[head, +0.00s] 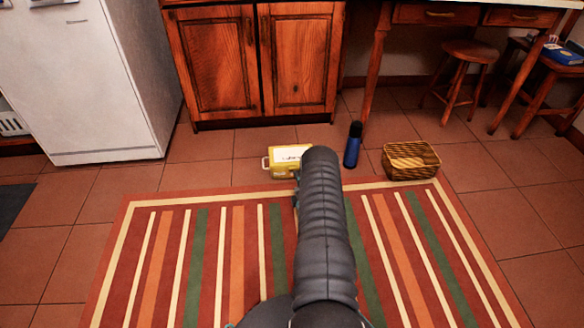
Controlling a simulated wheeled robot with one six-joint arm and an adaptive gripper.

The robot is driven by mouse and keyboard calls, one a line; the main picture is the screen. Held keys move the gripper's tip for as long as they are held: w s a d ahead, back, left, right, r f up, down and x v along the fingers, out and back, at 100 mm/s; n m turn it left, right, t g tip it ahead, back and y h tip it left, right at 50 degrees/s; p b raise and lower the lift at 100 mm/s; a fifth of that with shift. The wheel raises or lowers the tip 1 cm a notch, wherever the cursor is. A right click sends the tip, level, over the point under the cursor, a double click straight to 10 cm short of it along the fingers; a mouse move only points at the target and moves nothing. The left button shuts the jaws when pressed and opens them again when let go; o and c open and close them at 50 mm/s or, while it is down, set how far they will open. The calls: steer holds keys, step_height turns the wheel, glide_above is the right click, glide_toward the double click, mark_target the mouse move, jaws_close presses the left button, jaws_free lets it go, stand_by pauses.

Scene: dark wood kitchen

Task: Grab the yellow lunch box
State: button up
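The yellow lunch box (283,167) lies on the tiled floor just beyond the far edge of the striped rug, in front of the wooden cabinet. It has a pale top with dark lettering and a light handle at its left side. My dark arm reaches forward over the rug, and its far end covers the right part of the lunch box in this view. My gripper's fingers are hidden behind the arm, so I cannot tell whether they touch the box.
A dark blue bottle (353,145) stands right of the lunch box. A wicker basket (411,172) sits farther right at the rug's edge. The striped rug (190,250) lies flat and clear. A white fridge (92,80), a cabinet (258,58) and a stool (460,75) stand behind.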

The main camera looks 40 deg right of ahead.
mark_target(292, 171)
steer(key=shift+w+d+f, duration=0.1)
steer(key=shift+w+f, duration=0.1)
steer(key=shift+f, duration=0.35)
steer(key=shift+b+x, duration=0.65)
steer(key=shift+x, duration=2.9)
steer(key=shift+r, duration=0.15)
steer(key=c, duration=1.6)
